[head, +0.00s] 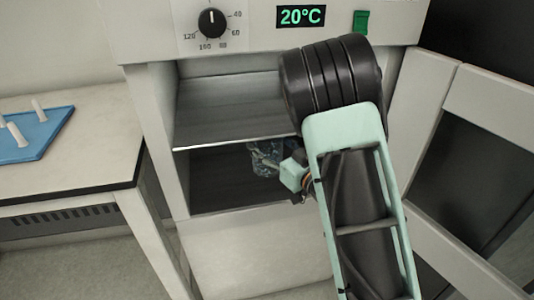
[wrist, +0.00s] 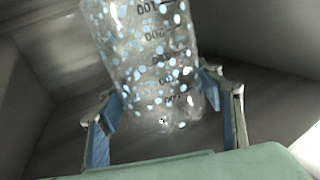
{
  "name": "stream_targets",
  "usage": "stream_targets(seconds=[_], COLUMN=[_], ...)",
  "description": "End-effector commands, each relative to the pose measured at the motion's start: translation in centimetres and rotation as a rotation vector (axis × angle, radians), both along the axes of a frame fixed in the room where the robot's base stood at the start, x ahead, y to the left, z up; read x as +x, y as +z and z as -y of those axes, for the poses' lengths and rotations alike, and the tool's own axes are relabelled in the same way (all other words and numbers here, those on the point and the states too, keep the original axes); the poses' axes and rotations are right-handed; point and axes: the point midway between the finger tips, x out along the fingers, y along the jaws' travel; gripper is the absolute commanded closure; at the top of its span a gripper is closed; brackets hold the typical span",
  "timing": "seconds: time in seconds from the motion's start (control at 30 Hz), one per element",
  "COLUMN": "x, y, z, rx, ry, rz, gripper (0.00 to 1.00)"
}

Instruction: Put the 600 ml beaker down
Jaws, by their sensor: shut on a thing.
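The 600 ml beaker (wrist: 150,60) is clear glass with graduation marks and pale blue specks. In the wrist view it stands between the two blue-padded fingers of my gripper (wrist: 165,112), which is shut on it. In the head view the beaker (head: 266,157) is inside the lower compartment of the oven (head: 230,190), below the shelf. My gripper (head: 290,172) is mostly hidden behind my arm there. I cannot tell whether the beaker's base touches the compartment floor.
The oven's shelf (head: 228,108) lies above the beaker. The oven door (head: 470,150) stands open at the right. The display (head: 301,16) reads 20°C. A bench (head: 70,175) at the left bears a blue pegged tray (head: 42,140). The compartment floor left of the beaker is clear.

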Motion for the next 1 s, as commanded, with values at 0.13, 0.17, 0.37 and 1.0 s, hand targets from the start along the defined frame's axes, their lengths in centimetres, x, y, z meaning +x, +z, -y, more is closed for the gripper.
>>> stream_targets(seconds=[0.13,0.17,0.37,1.0], x=[0.0,0.0,0.4,0.3], y=[-2.6,-3.1,-3.3,-3.6], z=[-0.1,-0.1,-0.2,-0.1], rx=[-0.001,-0.001,0.0,-0.002], ry=[0.001,0.002,0.001,0.001], rz=[-0.002,-0.002,0.003,0.001], gripper=[0.69,0.69,0.69,0.22])
